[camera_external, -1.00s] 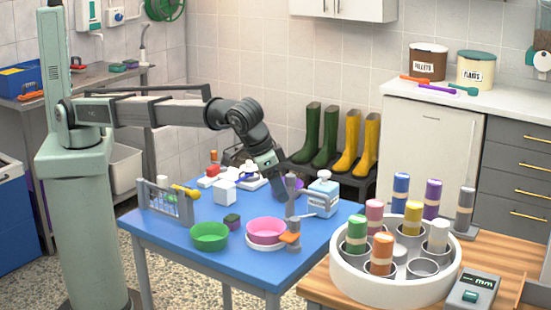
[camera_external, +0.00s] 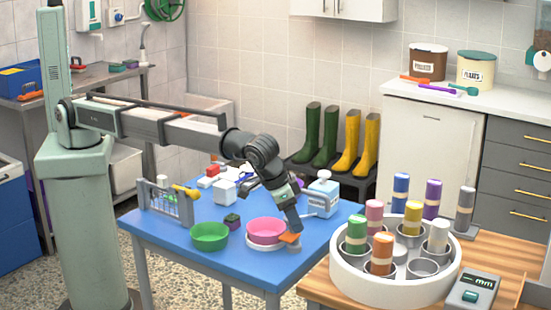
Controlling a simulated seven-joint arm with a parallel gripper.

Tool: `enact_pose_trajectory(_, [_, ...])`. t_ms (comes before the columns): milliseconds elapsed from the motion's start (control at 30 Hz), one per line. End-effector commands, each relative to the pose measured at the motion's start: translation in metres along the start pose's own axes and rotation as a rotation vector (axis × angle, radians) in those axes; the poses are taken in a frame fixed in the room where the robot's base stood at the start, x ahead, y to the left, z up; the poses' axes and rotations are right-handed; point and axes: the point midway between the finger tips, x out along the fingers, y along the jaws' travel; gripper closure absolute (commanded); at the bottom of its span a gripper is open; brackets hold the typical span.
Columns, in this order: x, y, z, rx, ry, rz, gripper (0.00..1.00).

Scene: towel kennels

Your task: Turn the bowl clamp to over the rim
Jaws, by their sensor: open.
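A pink bowl (camera_external: 266,229) sits on a white round base (camera_external: 262,246) near the front right of the blue table. The clamp (camera_external: 290,239) shows as an orange piece on a grey post (camera_external: 294,248), at the bowl's right side. My gripper (camera_external: 296,230) is at the clamp's top, just right of the bowl, pointing down. It is open, though its fingers are small and partly merge with the clamp. It hides the upper part of the clamp. Whether it touches the clamp, I cannot tell.
A green bowl (camera_external: 209,237) and a dark sponge (camera_external: 232,220) lie left of the pink bowl. A round white holder (camera_external: 345,275) with coloured cylinders stands on the wooden table.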

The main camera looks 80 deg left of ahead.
Motion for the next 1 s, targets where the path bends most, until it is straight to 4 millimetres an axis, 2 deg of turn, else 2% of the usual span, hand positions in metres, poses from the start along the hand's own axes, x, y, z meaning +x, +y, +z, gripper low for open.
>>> enact_pose_trajectory(67, [-0.0001,0.0,0.0,0.0,0.0,0.0,0.43])
enact_pose_trajectory(633, [-0.0003,-0.0001,0.0,0.0,0.0,-0.001,0.97])
enact_pose_trajectory(1000, [-0.0004,-0.0019,0.0002,0.065,0.0,0.026,0.97])
